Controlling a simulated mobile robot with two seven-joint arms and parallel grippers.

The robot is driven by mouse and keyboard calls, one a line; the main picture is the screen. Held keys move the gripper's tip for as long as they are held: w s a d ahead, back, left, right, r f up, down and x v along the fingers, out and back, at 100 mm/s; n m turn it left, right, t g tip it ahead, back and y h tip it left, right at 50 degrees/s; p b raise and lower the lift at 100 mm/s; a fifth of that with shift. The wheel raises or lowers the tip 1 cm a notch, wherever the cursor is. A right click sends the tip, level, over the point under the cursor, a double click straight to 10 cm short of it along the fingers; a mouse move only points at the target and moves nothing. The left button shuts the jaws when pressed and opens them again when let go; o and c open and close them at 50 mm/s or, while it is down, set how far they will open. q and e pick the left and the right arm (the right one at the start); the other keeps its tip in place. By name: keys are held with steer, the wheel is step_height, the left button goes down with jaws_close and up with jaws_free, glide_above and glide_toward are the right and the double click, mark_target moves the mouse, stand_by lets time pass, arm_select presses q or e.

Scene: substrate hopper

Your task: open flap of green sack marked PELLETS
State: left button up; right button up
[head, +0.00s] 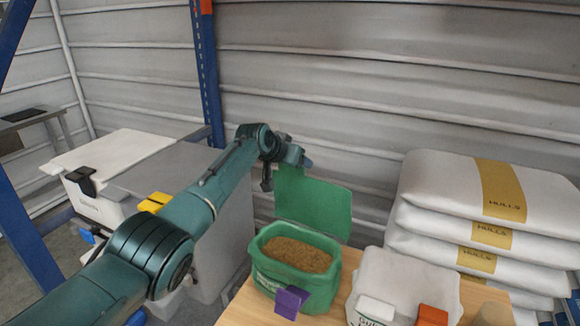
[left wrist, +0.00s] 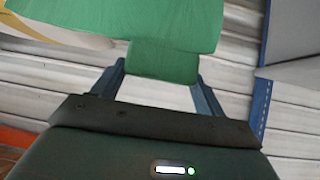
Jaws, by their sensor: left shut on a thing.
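The green sack (head: 322,281) stands on a wooden table, with its mouth open and brown granular contents (head: 297,255) showing. Its green flap (head: 313,203) is raised nearly upright behind the mouth. My left gripper (head: 282,172) is at the flap's upper left edge. In the left wrist view its fingers (left wrist: 162,80) are shut on the tab (left wrist: 163,62) of the flap (left wrist: 120,22). A purple clip (head: 291,301) sits on the front of the sack and hides part of its marking. My right gripper is not in view.
A white sack (head: 405,285) with white and orange clips stands right of the green one. Stacked white HULLS sacks (head: 440,190) rise at the right. A white container (head: 110,155) with black and yellow clips is at the left, by a blue rack post (head: 207,80).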

arm_select(q)
steer(key=shift+w+d+r, duration=0.1)
stand_by(0.3)
steer(key=o, duration=1.4)
steer(key=v, duration=1.3)
